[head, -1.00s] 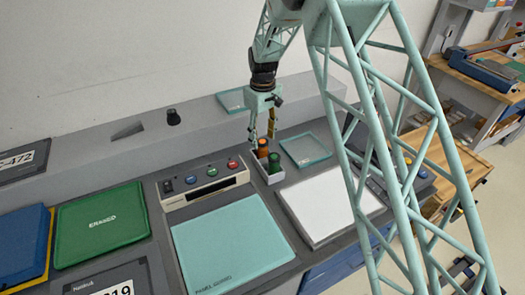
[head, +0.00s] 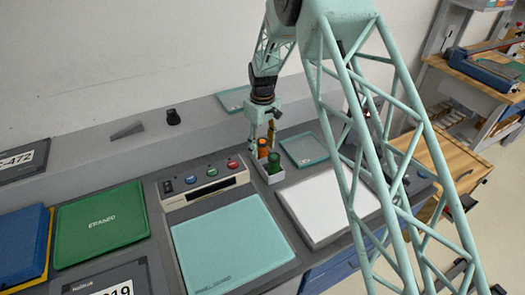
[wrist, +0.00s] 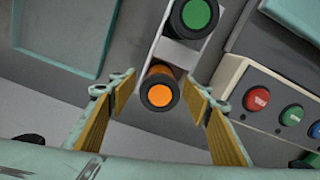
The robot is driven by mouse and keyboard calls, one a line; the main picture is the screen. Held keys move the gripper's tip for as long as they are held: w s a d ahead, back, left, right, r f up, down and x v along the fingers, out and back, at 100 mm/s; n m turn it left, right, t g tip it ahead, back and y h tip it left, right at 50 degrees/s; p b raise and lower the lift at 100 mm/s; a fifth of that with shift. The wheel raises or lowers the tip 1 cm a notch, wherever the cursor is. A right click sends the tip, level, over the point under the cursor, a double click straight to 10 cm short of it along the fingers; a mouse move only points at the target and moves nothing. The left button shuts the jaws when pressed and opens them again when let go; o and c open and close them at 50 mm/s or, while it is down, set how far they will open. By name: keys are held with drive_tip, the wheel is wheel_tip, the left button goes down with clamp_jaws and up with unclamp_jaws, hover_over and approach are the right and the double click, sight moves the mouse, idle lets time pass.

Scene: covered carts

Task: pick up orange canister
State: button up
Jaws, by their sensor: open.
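The orange canister (head: 263,148) stands upright in a small light grey holder (head: 274,178), behind the green canister (head: 274,163). In the wrist view the orange canister (wrist: 160,92) shows from above, with its bright orange top near the middle. The green canister (wrist: 196,15) is beside it in the holder, at the top of that view. My gripper (head: 262,136) is open over the orange canister. In the wrist view its two fingers (wrist: 160,105) are on either side of the canister, with gaps showing on both sides.
A control box (head: 205,185) with several coloured buttons stands left of the holder. A shallow glass-like tray (head: 303,149) lies to the right, and a white panel (head: 325,203) is in front. A raised ledge (head: 190,128) runs behind.

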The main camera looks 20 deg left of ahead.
drive_tip(key=shift+c, duration=0.9)
drive_tip(key=c, duration=0.8)
drive_tip(key=shift+c, duration=0.2)
drive_tip(key=shift+r, duration=5)
